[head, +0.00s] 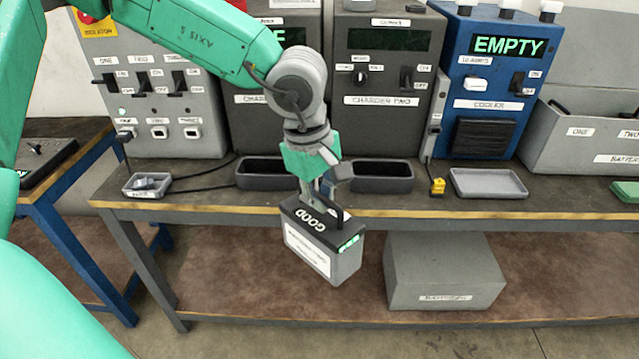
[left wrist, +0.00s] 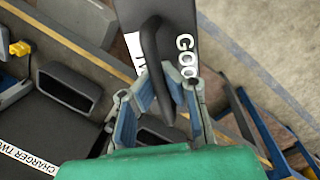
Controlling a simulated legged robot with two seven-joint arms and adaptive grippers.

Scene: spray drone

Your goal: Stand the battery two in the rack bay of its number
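The battery (head: 325,250) is a grey block with a dark top marked GOOD, a white label and small green lights. It hangs slightly tilted in front of the bench edge, clear of any surface. My left gripper (head: 315,190) is above it, shut on its black handle. In the left wrist view the fingers (left wrist: 166,95) close around the handle (left wrist: 155,45); a second white label on the battery's top is partly hidden behind it. The battery rack (head: 600,145) is a grey box at the far right of the bench, with bays labelled ONE and TWO; its right end is cut off. My right gripper is not in view.
The bench (head: 440,205) carries charger two (head: 385,90) with its tray, another charger to its left, and a blue cooler (head: 490,80) reading EMPTY. A shallow grey tray (head: 488,183) and a yellow connector (head: 438,187) lie in front. A grey box (head: 445,272) sits on the lower shelf.

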